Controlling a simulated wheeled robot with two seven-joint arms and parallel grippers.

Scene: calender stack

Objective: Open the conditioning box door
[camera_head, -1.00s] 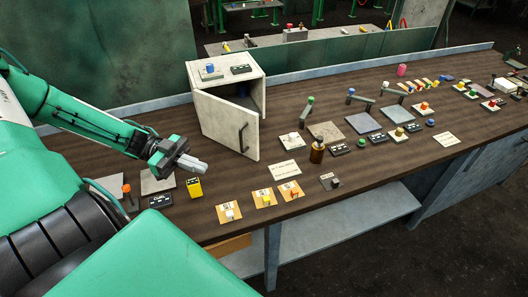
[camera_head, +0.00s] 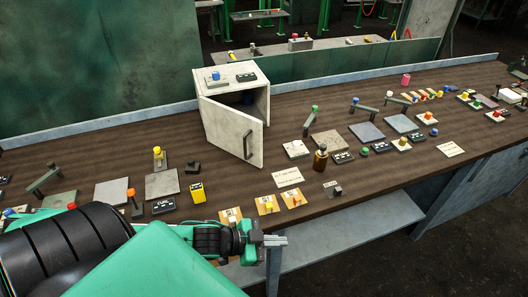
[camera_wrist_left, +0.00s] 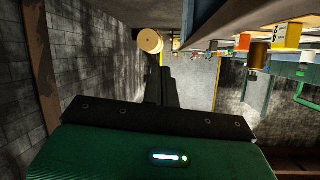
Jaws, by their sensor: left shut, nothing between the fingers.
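The conditioning box (camera_head: 258,92) is a white cabinet standing on the bench in the head view. Its door (camera_head: 231,130) with a dark handle (camera_head: 247,144) stands ajar, swung out toward the front, and a dark gap shows behind it. My left gripper (camera_head: 276,241) is at the bench's front edge, below and apart from the door. It is shut with nothing in it. In the left wrist view the dark fingers (camera_wrist_left: 161,86) point away from the camera, and the box is not recognisable there. My right gripper is not in view.
The brown bench top (camera_head: 110,160) holds many small switches, plates and labels. A brown bottle (camera_head: 320,159) stands right of the door. A yellow block (camera_head: 197,192) and orange-based switches (camera_head: 268,204) lie in front of the box. The area directly before the door is fairly clear.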

